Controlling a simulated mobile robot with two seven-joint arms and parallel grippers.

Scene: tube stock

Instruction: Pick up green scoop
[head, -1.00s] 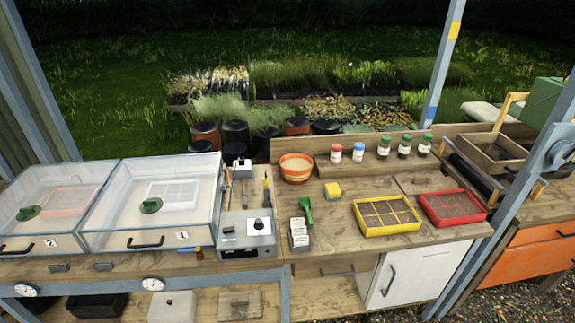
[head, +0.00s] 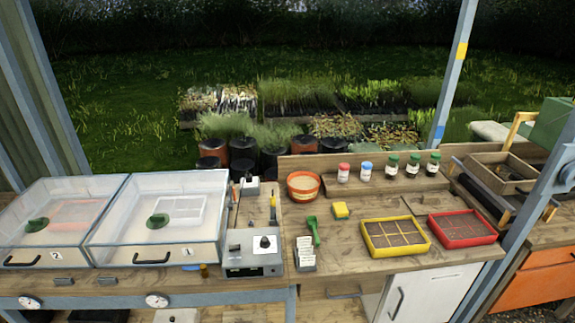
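The green scoop (head: 313,229) lies on the wooden bench near the middle of the head view. It is just behind a holder of white labels (head: 305,254) and in front of an orange bowl (head: 303,186). Its lower end comes close to the labels; I cannot tell whether they touch. Neither of my grippers shows in the head view.
A yellow sponge (head: 341,211), a yellow tray (head: 395,239) and a red tray (head: 462,229) are right of the scoop. A grey device (head: 252,262) is left. Two clear bins (head: 158,226) stand further left. Several small bottles (head: 392,167) line the back shelf.

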